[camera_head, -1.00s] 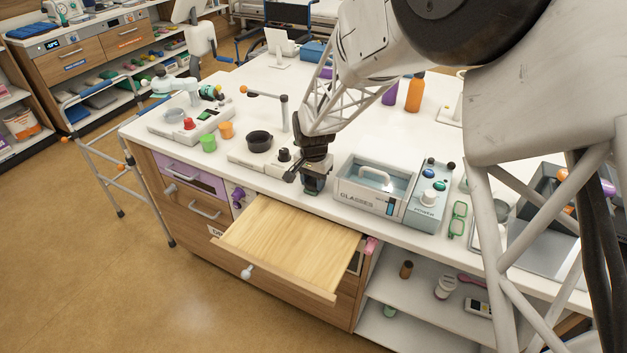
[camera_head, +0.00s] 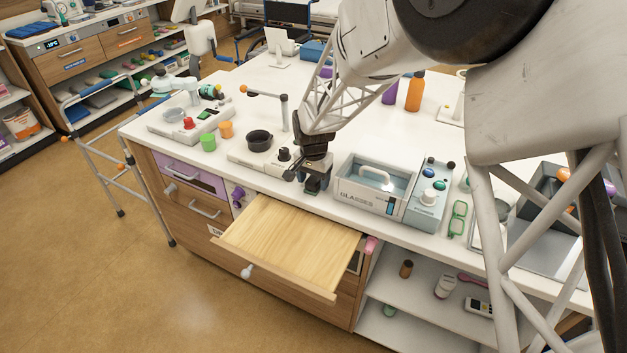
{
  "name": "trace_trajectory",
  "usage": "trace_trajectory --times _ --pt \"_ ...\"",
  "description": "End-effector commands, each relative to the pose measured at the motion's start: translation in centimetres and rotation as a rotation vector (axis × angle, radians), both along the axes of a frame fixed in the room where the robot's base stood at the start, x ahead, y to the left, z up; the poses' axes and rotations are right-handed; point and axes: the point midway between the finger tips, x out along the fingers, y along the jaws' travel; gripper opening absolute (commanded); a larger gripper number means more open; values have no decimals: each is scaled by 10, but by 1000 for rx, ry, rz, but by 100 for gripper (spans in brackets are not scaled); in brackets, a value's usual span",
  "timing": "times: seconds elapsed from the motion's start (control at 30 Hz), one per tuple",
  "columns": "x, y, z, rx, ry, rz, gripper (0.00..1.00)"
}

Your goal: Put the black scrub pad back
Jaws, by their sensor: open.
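My gripper (camera_head: 316,188) points down over the front edge of the white counter, between the black bowl device and the glasses box. Its jaws are open. I cannot make out anything held between the fingers, and I cannot pick out a black scrub pad for certain; my gripper and arm may hide it. Below and in front of my gripper, a wooden drawer (camera_head: 287,240) is pulled out. The visible part of its pale surface is bare.
The glasses box (camera_head: 370,205) and a blue-grey power unit (camera_head: 431,196) stand right of my gripper. A black bowl (camera_head: 259,139) on a white base stands to the left. Shelves (camera_head: 420,290) are open below right.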

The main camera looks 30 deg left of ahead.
Motion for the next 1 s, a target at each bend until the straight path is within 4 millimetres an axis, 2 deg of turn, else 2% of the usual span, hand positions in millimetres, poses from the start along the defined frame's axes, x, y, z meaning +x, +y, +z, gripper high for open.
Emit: trace_trajectory --times 0.27,0.7,1.0 --pt "0 0 30 2 -2 0 65" --pt "0 0 96 1 -1 0 65" --pt "0 0 117 1 -1 0 65"
